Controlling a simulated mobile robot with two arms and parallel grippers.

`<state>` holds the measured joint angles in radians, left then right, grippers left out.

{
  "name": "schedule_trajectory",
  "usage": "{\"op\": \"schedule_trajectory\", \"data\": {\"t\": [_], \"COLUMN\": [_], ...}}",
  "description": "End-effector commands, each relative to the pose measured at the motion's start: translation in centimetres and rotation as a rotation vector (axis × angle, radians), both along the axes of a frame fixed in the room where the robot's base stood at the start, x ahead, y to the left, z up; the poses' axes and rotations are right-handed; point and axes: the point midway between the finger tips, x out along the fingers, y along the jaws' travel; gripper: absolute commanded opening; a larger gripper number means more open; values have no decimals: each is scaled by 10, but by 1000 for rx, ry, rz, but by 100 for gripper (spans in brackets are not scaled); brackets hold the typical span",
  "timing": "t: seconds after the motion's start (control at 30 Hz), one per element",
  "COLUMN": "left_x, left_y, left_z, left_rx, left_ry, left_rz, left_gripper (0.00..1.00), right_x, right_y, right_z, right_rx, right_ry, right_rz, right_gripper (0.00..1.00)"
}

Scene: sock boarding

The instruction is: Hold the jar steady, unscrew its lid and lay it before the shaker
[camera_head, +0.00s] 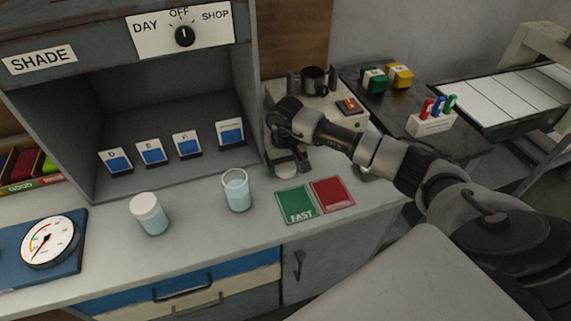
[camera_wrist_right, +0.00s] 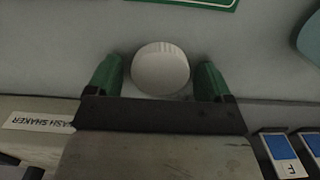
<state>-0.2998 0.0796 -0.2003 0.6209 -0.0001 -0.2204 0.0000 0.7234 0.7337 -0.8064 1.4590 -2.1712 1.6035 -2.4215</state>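An open glass jar (camera_head: 236,192) with pale blue liquid stands upright on the counter, left of the green card, with no lid on it. A second jar (camera_head: 150,215) farther left has a white lid on. A loose round white lid (camera_wrist_right: 160,68) lies flat on the counter before the wash shaker (camera_head: 335,103); it partly shows in the head view (camera_head: 300,173). My right gripper (camera_wrist_right: 159,77) is open around this lid, its green fingertips on either side with gaps between them and the lid. My left gripper is not in view.
A green FAST card (camera_head: 296,205) and a red card (camera_head: 332,194) lie right of the open jar. Several blue-and-white cards (camera_head: 187,145) stand in the shade box behind. A dial gauge (camera_head: 48,240) is at the far left. The counter front between the jars is clear.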

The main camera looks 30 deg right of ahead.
Motion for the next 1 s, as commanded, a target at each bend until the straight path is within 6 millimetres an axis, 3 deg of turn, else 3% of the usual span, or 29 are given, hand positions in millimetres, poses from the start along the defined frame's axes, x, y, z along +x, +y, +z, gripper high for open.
{"op": "schedule_trajectory", "data": {"t": [0.4,0.8,1.0], "left_x": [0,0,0], "left_y": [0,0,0], "left_z": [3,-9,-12], "left_rx": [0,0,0], "left_ry": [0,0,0], "left_rz": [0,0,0], "left_gripper": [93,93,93], "right_x": [0,1,0], "right_y": [0,0,0], "right_z": [8,89,116], "right_rx": [1,0,0], "right_ry": [-1,-4,-1], "right_rz": [0,0,-1], "right_gripper": [85,85,85]}}
